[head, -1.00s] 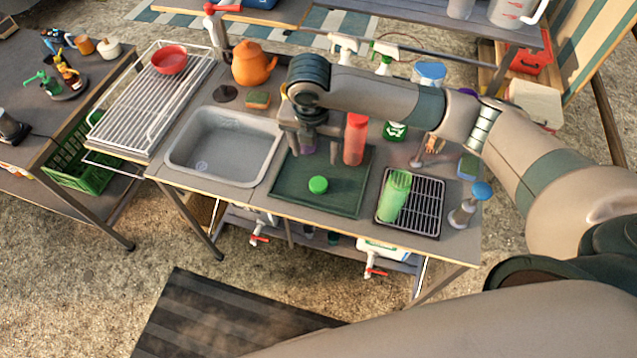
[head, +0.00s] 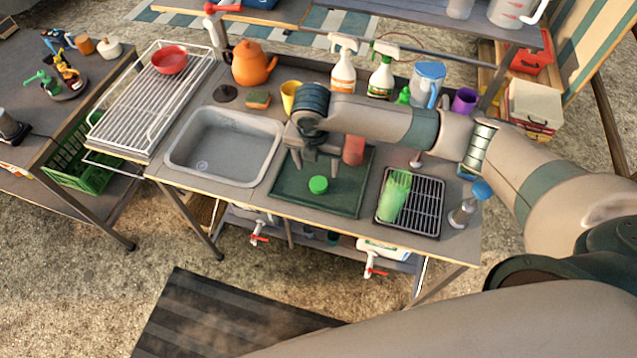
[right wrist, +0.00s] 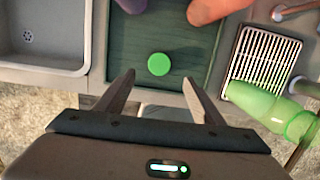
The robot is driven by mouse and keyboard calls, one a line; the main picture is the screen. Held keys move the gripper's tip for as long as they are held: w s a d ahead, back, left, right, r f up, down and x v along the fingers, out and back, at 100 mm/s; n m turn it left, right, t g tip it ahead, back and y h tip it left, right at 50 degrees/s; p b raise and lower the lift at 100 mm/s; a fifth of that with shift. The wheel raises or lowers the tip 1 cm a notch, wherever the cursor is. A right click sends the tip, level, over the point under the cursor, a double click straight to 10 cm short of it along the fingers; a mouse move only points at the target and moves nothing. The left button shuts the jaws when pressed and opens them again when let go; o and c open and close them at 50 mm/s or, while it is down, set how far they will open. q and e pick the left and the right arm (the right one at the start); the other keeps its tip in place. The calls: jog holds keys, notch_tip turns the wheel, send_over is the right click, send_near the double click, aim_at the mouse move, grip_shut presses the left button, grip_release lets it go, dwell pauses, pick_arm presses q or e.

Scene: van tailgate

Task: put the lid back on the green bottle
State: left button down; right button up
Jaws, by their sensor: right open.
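The green lid (head: 318,184) lies flat on the dark green mat (head: 290,192). It also shows in the right wrist view (right wrist: 158,64), centred just beyond my fingertips. The green bottle (head: 394,197) stands on the black rack to the right of the mat. My left gripper is out of view.
A red bottle (head: 353,150) stands on the mat behind the lid, partly hidden by my right arm. The sink (head: 222,145) is left of the mat. The mat's front is clear.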

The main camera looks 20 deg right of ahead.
send_over(319, 183)
jog(key=s, duration=0.1)
jog(key=shift+a+f, duration=0.15)
jog(key=shift+f, duration=1)
jog(key=shift+a+f, duration=0.15)
jog(key=shift+f, duration=0.95)
jog(key=shift+f, duration=0.1)
jog(key=f+b, duration=0.5)
jog(key=shift+w+d, duration=0.15)
jog(key=shift+w, duration=0.2)
jog(key=c, duration=1.2)
jog(key=shift+r, duration=0.15)
